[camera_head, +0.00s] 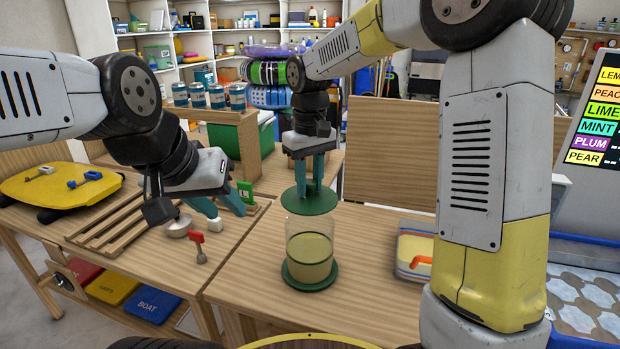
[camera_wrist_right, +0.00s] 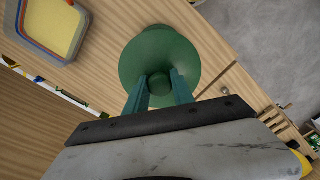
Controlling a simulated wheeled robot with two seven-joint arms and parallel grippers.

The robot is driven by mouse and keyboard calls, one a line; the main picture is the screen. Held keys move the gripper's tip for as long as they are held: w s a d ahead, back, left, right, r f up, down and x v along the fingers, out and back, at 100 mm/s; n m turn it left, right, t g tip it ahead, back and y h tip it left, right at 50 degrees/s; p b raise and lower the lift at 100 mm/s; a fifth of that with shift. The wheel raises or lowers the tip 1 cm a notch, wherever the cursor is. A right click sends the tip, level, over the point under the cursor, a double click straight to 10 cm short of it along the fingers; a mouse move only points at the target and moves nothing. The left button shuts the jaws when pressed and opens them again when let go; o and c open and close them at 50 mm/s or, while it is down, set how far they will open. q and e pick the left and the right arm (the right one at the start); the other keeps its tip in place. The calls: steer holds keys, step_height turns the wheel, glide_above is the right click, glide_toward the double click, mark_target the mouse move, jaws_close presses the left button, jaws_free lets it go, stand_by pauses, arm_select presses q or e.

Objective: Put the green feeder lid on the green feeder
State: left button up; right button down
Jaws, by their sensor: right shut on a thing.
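The green feeder lid (camera_head: 309,202) is a round green disc with a knob. My right gripper (camera_head: 309,186) is shut on its knob and holds it level just above the feeder. The lid also shows between the fingertips in the right wrist view (camera_wrist_right: 192,62). The green feeder (camera_head: 310,252) stands upright on the table, a clear cylinder with yellowish contents and a green base (camera_head: 309,277). A small gap seems to lie between lid and feeder rim. My left gripper (camera_head: 228,212) is over the slatted rack at the left, its teal fingers apart.
A wooden slatted rack (camera_head: 112,222) lies at the left with a small bowl (camera_head: 178,227) and a red-handled scoop (camera_head: 200,250) near it. A tray with yellow contents (camera_head: 414,252) sits right of the feeder. The table front is clear.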

mark_target(310, 195)
steer(key=shift+f, duration=2.65)
steer(key=shift+f, duration=0.45)
steer(key=c, duration=1)
jaws_free()
step_height(310, 195, up, 8)
steer(key=shift+f, duration=0.25)
steer(key=shift+r, duration=0.1)
